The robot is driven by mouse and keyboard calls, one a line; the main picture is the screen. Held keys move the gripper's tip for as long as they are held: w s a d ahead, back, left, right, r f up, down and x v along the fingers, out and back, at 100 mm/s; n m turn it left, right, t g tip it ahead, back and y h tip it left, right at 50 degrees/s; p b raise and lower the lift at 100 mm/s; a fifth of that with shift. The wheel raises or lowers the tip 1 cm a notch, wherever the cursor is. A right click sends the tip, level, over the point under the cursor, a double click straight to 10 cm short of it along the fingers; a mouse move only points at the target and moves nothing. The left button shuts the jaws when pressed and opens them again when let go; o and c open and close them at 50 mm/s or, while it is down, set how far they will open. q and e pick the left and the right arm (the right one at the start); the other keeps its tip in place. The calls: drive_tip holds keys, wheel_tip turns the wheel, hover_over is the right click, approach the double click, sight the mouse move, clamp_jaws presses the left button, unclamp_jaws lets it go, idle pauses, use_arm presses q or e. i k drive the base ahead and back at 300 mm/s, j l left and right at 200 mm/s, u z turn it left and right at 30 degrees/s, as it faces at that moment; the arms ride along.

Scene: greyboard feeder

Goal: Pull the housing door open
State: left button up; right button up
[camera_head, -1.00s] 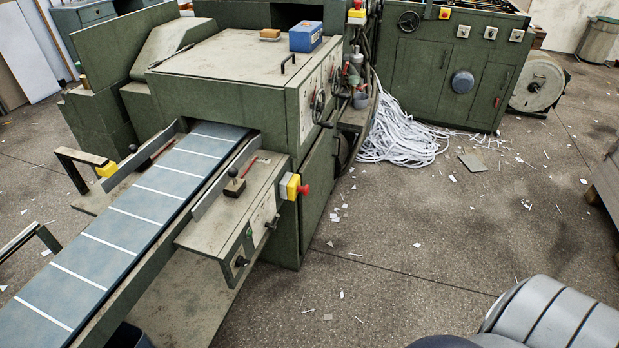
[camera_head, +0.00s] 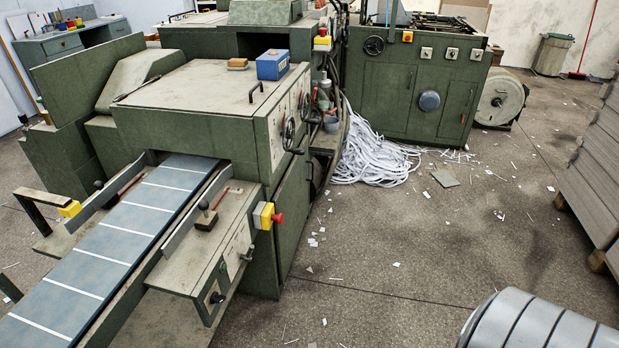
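The green machine housing (camera_head: 190,120) stands left of the middle in the head view, with a flat worn top. A dark bar handle (camera_head: 257,91) sits on its top near the right edge. The housing's right side carries handwheels (camera_head: 289,134) and a lower green panel (camera_head: 293,215), seen at a steep angle. I cannot tell which panel is the door; no panel looks open. Neither of my grippers is in view.
A feed belt (camera_head: 120,238) and a side shelf with a red stop button (camera_head: 277,217) jut towards me. A blue box (camera_head: 272,65) lies on the housing. A pile of white strips (camera_head: 375,155) lies behind. A board stack (camera_head: 597,165) stands right. Floor between is mostly clear.

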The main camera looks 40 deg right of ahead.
sight(291, 199)
drive_tip(key=i+l, duration=0.15)
drive_tip(key=l, duration=0.25)
drive_tip(key=i+l, duration=0.15)
drive_tip(key=l, duration=0.25)
drive_tip(key=i+l, duration=0.15)
drive_tip(key=l, duration=0.25)
drive_tip(key=i+l, duration=0.15)
drive_tip(key=l, duration=0.25)
drive_tip(key=i+l, duration=0.15)
drive_tip(key=l, duration=0.2)
